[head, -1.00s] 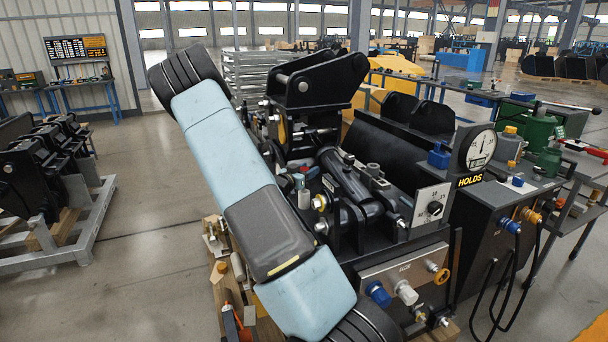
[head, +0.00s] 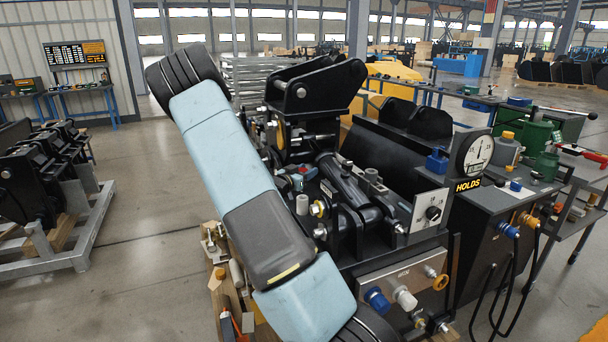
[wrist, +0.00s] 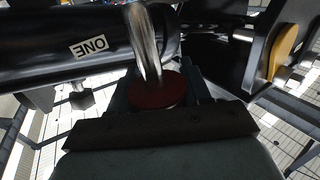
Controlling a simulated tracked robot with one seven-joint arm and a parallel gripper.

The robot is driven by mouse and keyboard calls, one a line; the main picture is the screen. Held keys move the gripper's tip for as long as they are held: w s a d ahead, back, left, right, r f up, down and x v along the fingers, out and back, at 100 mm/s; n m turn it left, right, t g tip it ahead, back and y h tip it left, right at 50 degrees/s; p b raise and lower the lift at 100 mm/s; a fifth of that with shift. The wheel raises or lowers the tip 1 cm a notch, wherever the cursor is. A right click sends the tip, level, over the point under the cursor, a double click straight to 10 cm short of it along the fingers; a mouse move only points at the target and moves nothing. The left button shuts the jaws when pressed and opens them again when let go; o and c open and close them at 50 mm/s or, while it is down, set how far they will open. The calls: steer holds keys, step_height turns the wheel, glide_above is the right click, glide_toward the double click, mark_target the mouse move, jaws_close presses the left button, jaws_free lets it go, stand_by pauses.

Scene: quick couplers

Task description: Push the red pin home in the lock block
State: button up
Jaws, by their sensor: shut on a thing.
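The red pin shows in the wrist view as a dark red round head (wrist: 158,92) with a bright metal shank (wrist: 146,45) rising from it in the picture. My gripper (wrist: 155,98) is shut at the red head, its dark jaw edge just below it. In the head view my gripper (head: 299,179) is a small grey-blue shape with a bit of red, mostly hidden behind my blue arm. I cannot make out the lock block for sure, nor how deep the pin sits.
In the head view, black brackets (head: 316,95) rise behind my gripper. A console with a gauge (head: 475,155) and a HOLDS sign stands to the right. Open floor (head: 150,230) lies left.

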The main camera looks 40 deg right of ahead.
steer(key=shift+s+r, duration=0.1)
steer(key=shift+r, duration=1.65)
steer(key=w+a+f+n+t+y, duration=0.3)
steer(key=a+f+n+t+y, duration=0.15)
steer(key=a, duration=0.45)
steer(key=w+a+f+n+t+y, duration=0.2)
steer(key=a+f+n+t+y, duration=0.15)
steer(key=a+f, duration=0.4)
steer(key=w+a+f+n+t+y, duration=0.3)
steer(key=a+f+t, duration=0.1)
steer(key=a, duration=0.6)
steer(key=s+a+f+n+y, duration=0.1)
steer(key=a+n+y, duration=0.1)
steer(key=a, duration=0.3)
steer(key=s+a+f+n+t+y, duration=0.1)
steer(key=s+a+f+y, duration=0.1)
steer(key=a+y, duration=0.2)
steer(key=shift+a+f+n, duration=0.25)
steer(key=shift+a+n, duration=0.15)
steer(key=shift+a, duration=0.75)
steer(key=o, duration=0.7)
steer(key=shift+d, duration=0.1)
steer(key=c, duration=0.3)
